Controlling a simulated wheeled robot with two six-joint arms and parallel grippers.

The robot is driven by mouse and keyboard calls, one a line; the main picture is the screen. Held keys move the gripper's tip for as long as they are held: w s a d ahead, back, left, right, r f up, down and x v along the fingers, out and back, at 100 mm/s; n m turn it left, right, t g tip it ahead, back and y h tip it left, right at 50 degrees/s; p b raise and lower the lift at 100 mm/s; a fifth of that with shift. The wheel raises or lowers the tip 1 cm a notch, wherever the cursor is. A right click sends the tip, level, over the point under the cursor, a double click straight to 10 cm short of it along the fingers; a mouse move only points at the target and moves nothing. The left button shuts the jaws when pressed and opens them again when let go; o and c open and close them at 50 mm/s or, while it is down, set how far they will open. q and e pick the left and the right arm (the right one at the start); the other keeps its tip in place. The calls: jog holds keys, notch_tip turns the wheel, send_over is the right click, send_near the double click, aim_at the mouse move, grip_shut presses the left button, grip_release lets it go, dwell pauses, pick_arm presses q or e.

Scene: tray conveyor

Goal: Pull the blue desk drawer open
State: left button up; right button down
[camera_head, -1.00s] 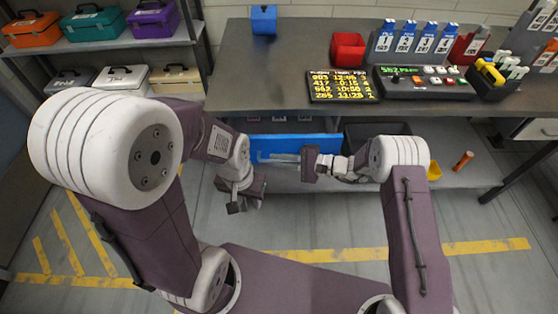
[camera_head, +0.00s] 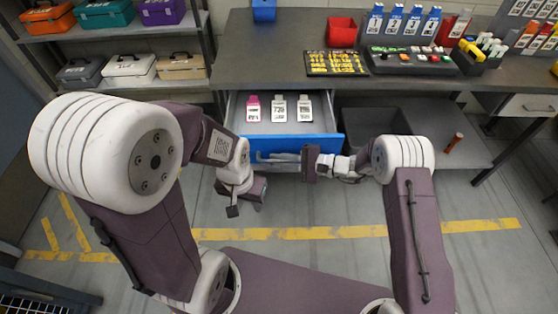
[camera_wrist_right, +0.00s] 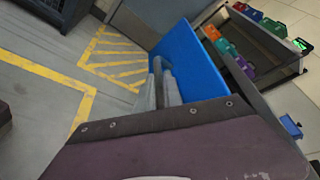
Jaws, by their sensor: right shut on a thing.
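The blue-fronted desk drawer (camera_head: 325,145) is slid out from under the desk, and its grey interior shows. Its front is also in the right wrist view (camera_wrist_right: 190,55). Inside lie a pink tag (camera_head: 253,110) and two white tags (camera_head: 279,110). My right gripper (camera_head: 284,157) is shut on the drawer's handle, at the blue front; its fingers also show in the right wrist view (camera_wrist_right: 165,88) and hide most of the handle. My left gripper (camera_head: 245,209) hangs empty to the lower left of the drawer, apart from it, with its fingers spread.
The grey desk (camera_head: 280,65) carries a red bin (camera_head: 342,33), a display board (camera_head: 336,63) and a control panel (camera_head: 410,60). A dark bin (camera_head: 372,130) stands under the desk beside the drawer. A shelf with toolboxes (camera_head: 128,65) is at the left. Floor before the drawer is clear.

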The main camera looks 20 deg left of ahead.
jog(key=c, duration=1.8)
grip_release()
jog(key=shift+o, duration=0.2)
jog(key=shift+d, duration=0.15)
jog(key=p+v, duration=0.1)
jog(key=v, duration=0.8)
